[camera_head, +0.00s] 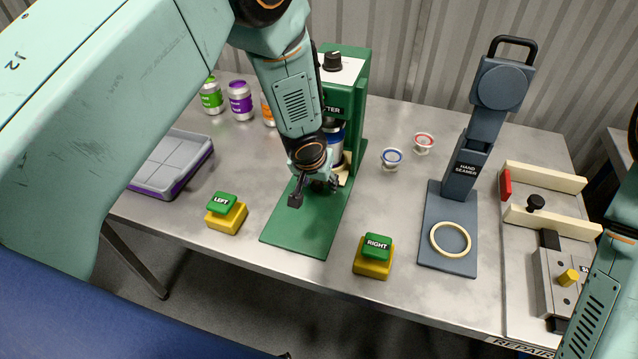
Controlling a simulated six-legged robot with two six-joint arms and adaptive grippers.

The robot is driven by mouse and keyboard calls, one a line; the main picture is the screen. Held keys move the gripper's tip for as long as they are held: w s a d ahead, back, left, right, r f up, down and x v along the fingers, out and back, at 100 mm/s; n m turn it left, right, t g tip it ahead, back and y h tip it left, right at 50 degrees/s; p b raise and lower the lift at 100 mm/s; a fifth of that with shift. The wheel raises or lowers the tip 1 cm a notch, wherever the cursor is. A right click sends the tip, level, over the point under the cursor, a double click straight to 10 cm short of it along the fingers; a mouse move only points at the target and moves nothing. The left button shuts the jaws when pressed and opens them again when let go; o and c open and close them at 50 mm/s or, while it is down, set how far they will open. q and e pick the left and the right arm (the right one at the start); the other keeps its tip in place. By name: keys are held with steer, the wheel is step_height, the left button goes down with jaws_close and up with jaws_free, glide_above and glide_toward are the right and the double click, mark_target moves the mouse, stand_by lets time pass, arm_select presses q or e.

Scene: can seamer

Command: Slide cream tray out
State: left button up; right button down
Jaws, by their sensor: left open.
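A small cream tray (347,170) shows at the foot of the green machine (345,85), partly hidden behind my left arm. A silver can with a blue band (338,133) stands in the machine at the tray, also partly covered. My left gripper (312,195) is open, low over the green base plate, just in front and to the left of the cream tray. Its fingers are dark and small, and I cannot tell whether they touch the tray. My right arm comes in at the lower right edge, and its gripper is out of view.
Yellow blocks with green LEFT (222,200) and RIGHT (377,245) buttons flank the base plate. A hand seamer (462,185) and a cream-railed fixture (545,175) stand to the right. Several cans (240,100) and a grey compartment tray (172,195) are to the left.

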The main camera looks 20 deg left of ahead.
arm_select(q)
steer(key=shift+a+f, duration=0.15)
steer(key=shift+a, duration=0.05)
steer(key=shift+s+a+r, duration=0.2)
steer(key=shift+s+a, duration=0.05)
steer(key=shift+s, duration=0.05)
steer(key=shift+d, duration=0.2)
steer(key=shift+c, duration=0.9)
steer(key=shift+w+d+f, duration=0.15)
steer(key=shift+w, duration=0.15)
steer(key=c, duration=0.3)
steer(key=shift+s+a, duration=0.2)
steer(key=shift+a, duration=0.05)
steer(key=c, duration=0.5)
jaws_close()
steer(key=shift+w+d, duration=0.15)
steer(key=shift+w, duration=0.05)
